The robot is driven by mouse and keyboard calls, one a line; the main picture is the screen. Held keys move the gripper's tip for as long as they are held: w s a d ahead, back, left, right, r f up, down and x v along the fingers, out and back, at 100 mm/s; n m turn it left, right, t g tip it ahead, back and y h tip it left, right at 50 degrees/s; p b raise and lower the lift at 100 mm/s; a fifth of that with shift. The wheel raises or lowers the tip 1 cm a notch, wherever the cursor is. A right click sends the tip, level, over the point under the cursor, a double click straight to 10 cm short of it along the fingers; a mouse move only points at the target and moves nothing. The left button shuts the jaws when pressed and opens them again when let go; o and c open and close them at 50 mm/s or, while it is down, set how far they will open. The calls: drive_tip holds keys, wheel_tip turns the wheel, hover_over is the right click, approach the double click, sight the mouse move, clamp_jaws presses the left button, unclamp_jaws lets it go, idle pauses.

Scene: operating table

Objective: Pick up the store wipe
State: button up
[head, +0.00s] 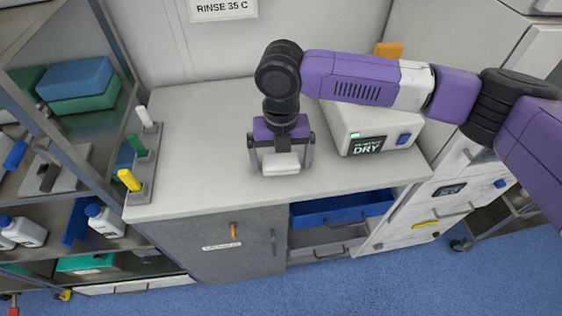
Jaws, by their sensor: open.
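A small white folded pad (281,168), which looks like the store wipe, lies on the pale counter (205,150) near its front edge. My gripper (281,162) points down over it, with one finger at its left side and one at its right. The jaws are open. I cannot tell whether the fingers touch the pad. The gripper body hides part of the pad's back.
A white dryer box (372,125) labelled DRY stands close on the right. A rack of white, green and yellow handles (142,165) stands at the counter's left end. An open blue drawer (340,210) is below the front edge. Shelves with bottles are at left.

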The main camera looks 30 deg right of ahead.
sight(281, 160)
drive_tip(key=c, duration=1.4)
wheel_tip(281, 160, up, 20)
drive_tip(key=b, duration=0.1)
